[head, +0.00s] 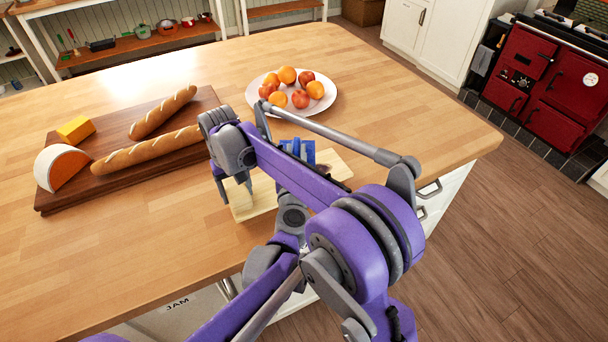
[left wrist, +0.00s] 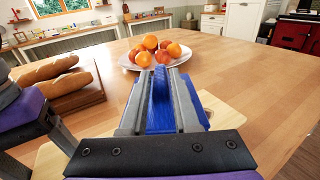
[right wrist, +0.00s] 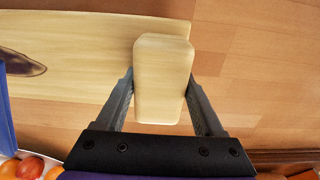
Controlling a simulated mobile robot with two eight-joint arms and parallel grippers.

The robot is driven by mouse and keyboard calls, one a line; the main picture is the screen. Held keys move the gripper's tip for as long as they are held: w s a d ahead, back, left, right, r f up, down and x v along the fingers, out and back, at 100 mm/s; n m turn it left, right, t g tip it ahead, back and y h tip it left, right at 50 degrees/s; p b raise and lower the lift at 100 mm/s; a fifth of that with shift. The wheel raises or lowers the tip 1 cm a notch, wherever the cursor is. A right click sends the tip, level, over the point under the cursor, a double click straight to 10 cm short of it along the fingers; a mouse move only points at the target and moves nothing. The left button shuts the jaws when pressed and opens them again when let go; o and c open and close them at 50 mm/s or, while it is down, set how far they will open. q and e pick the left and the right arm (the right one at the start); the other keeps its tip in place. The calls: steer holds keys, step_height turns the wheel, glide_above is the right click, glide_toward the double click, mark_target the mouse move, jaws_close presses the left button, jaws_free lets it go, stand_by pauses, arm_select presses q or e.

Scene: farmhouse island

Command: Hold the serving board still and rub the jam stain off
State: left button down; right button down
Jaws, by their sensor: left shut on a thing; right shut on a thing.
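The pale wooden serving board (head: 262,203) lies near the island's front edge, partly hidden by my arms. My right gripper (head: 235,188) is shut on its handle end (right wrist: 162,85), seen clearly in the right wrist view. A dark purple jam stain (right wrist: 22,65) shows on the board there; part of it shows beside my arm in the head view (head: 337,172). My left gripper (left wrist: 160,92) is shut on a blue block-like thing (left wrist: 160,115), likely a scrubber, which also shows in the head view (head: 297,150). Whether it touches the board cannot be told.
A white plate (head: 322,106) of oranges and red fruit stands just behind the board. A dark wooden board (head: 110,180) with two baguettes (head: 150,150), yellow cheese (head: 76,129) and an orange-and-white cheese (head: 62,167) lies at left. The worktop in front of that is clear.

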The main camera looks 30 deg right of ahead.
arm_select(q)
steer(key=shift+w+f, duration=0.15)
steer(key=shift+w, duration=0.1)
steer(key=shift+f, duration=3.25)
steer(key=shift+d+f, duration=0.15)
steer(key=shift+f, duration=0.6)
steer(key=shift+s+d, duration=0.1)
steer(key=shift+d, duration=6.35)
steer(key=shift+a, duration=6.65)
steer(key=shift+r, duration=4.25)
